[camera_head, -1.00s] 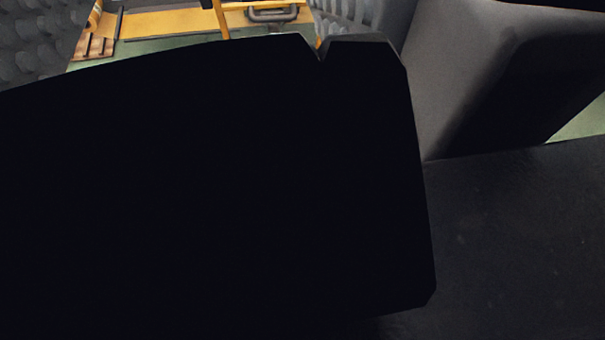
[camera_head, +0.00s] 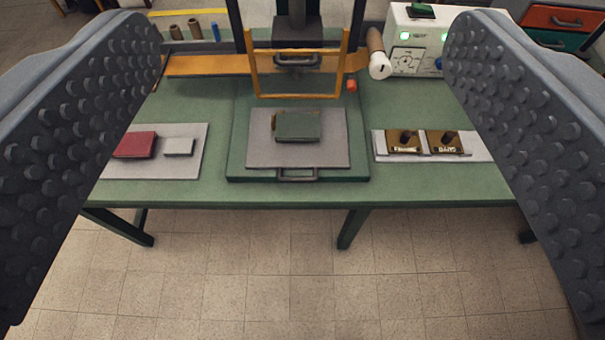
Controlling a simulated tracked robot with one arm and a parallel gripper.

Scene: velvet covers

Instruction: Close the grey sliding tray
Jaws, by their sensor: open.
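The grey sliding tray (camera_head: 262,155) lies on a green base (camera_head: 240,166) in the middle of the workbench. A dark handle (camera_head: 297,176) is at its near edge. A dark green block or book (camera_head: 298,126) lies on the tray, with a small tan piece at its left. Behind the tray stands a yellow frame (camera_head: 252,66) under a dark press-like machine (camera_head: 296,30). My gripper (camera_head: 305,100) is open and empty, its two studded fingers wide apart at the left and right of the view. The tray shows between them, farther off; I see no contact.
A grey mat (camera_head: 188,169) at left holds a red book (camera_head: 136,145) and a small pale block (camera_head: 179,147). A pale plate (camera_head: 484,155) at right holds two brass-coloured pieces (camera_head: 404,141). A white control box (camera_head: 416,42) stands behind right. The tiled floor (camera_head: 300,270) in front is clear.

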